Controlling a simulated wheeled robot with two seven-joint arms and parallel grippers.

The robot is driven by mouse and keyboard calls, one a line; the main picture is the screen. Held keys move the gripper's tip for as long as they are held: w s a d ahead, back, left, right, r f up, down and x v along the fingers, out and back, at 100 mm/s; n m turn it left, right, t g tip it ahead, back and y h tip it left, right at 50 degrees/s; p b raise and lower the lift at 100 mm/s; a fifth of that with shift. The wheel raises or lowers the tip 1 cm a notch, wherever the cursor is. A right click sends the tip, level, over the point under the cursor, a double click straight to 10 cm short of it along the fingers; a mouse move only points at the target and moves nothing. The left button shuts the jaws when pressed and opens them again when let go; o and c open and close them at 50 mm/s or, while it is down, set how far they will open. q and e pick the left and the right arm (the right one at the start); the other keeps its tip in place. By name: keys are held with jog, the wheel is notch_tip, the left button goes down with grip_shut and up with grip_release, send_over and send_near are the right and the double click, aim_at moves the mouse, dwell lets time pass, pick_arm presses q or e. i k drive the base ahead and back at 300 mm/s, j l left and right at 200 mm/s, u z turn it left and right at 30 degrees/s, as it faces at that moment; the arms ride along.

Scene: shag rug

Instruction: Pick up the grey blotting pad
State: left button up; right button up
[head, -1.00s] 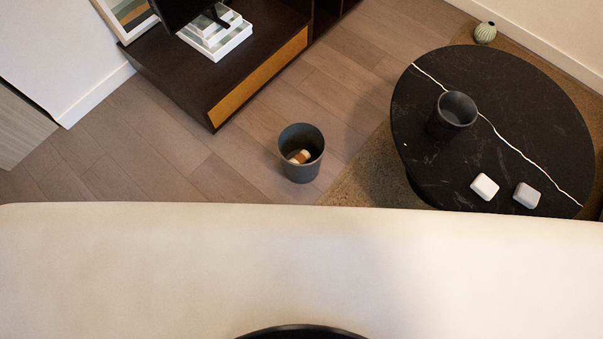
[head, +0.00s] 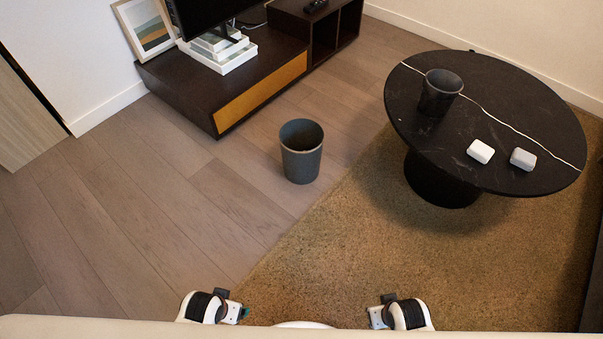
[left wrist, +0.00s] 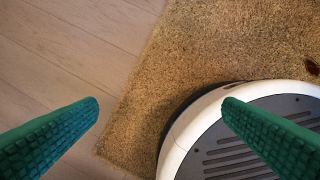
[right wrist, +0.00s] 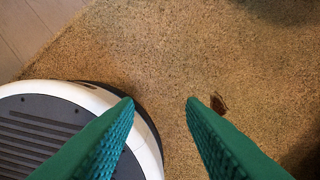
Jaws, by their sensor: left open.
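A small light-grey block (head: 523,159), which looks like the grey blotting pad, lies on the round black table (head: 548,183) near its front right edge. A similar white block (head: 480,151) lies just left of it, apart from it. My left gripper (left wrist: 162,102) is open and empty, low over the rug's edge. My right gripper (right wrist: 160,102) has its fingers apart with nothing between them, over the rug. Both are well short of the table. In the head view my arms show at the bottom edge, and the fingers are mostly hidden.
A dark cup (head: 439,92) stands on the table, left of the blocks. A grey bin (head: 301,155) stands on the wood floor. A low dark cabinet (head: 185,92) is at the back left. The brown shag rug (head: 340,260) lies clear before the table. A small brown thing (right wrist: 218,103) lies on it.

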aim_at(520, 157)
jog(key=z, duration=1.5)
